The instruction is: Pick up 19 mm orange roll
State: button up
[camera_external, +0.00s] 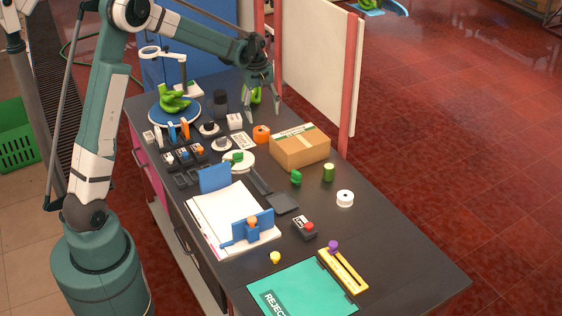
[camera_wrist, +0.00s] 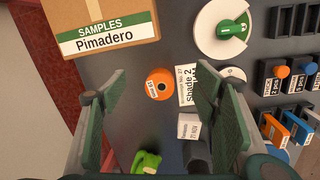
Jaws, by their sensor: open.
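The orange roll (camera_external: 261,134) stands on the dark table beside a cardboard box, below my gripper in the external view. My gripper (camera_external: 264,110) is open and empty, pointing down above the table. In the wrist view its two green-padded fingers (camera_wrist: 158,92) are spread wide, with the roll between them in the picture. The fingers appear apart from the roll.
A cardboard box (camera_external: 300,148) labelled SAMPLES stands close to the roll. A white label card (camera_wrist: 187,86) lies beside it. A green object (camera_wrist: 146,162) and a white box (camera_wrist: 189,126) are nearby. A white roll (camera_external: 345,198) stands farther along the table.

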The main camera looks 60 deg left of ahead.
jog(key=n+p, duration=0.2)
send_over(261, 130)
jog(key=shift+g, duration=0.4)
jog(key=f, duration=0.4)
jog(key=a+f, duration=0.1)
jog(key=f, duration=0.1)
jog(key=shift+s, duration=0.1)
jog(key=shift+d+f, duration=0.1)
jog(key=shift+d+f+b, duration=0.15)
jog(key=shift+f+b, duration=0.15)
jog(key=shift+f, duration=0.9)
jog(key=shift+f, duration=0.1)
jog(key=shift+d+f, duration=0.15)
jog(key=shift+f, duration=1.1)
jog(key=shift+d+f, duration=0.15)
jog(key=shift+f, duration=1.1)
jog(key=shift+c, duration=0.5)
jog(key=c, duration=0.9)
